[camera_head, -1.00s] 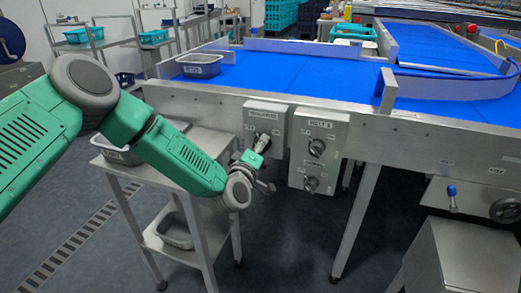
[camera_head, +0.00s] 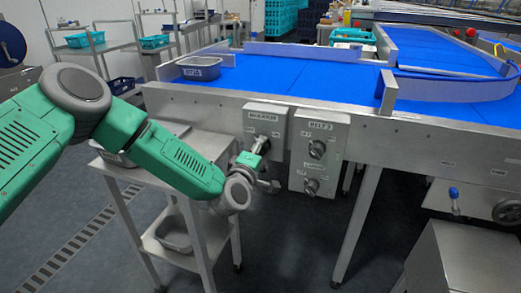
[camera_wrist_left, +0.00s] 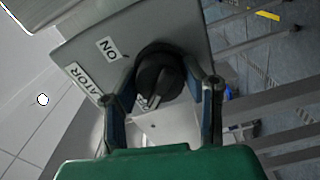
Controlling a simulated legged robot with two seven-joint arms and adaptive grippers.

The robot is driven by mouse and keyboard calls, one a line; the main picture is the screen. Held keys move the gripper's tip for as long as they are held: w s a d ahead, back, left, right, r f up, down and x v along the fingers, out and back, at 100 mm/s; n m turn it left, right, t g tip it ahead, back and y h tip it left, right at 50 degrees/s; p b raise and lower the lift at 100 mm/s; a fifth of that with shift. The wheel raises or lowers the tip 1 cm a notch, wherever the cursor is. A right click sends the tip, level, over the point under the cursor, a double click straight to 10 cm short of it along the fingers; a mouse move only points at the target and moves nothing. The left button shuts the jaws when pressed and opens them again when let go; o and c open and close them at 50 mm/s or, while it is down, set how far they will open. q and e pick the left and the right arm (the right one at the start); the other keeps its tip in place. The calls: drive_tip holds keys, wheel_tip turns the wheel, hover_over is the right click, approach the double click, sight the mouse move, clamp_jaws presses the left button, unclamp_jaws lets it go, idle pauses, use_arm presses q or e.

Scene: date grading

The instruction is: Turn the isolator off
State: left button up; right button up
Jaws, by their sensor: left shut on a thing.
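The isolator (camera_head: 265,116) is a grey box labelled ISOLATOR on the front of the conveyor frame. In the left wrist view its panel (camera_wrist_left: 125,30) is tilted, with an ON label and a dark round knob (camera_wrist_left: 158,72). My left gripper (camera_head: 262,146) is at the box's lower part in the head view. In the left wrist view the gripper (camera_wrist_left: 160,92) has one finger on each side of the knob, shut on it. The gripper hides part of the knob in the head view. My right gripper is not in view.
A second box (camera_head: 318,150) labelled BELT 3 with two knobs is close on the right. A steel side table (camera_head: 205,145) stands below my left arm. A grey tub (camera_head: 200,67) sits on the blue belt (camera_head: 270,75). A steel cabinet (camera_head: 455,255) is at the lower right.

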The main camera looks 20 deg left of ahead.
use_arm(q)
drive_tip(key=o, duration=1.1)
drive_tip(key=shift+s+a+f, duration=0.1)
drive_tip(key=shift+f, duration=0.2)
drive_tip(key=shift+o, duration=0.2)
drive_tip(key=shift+r, duration=0.1)
drive_tip(key=s, duration=1.2)
drive_tip(key=shift+a, duration=0.25)
drive_tip(key=shift+w, duration=0.1)
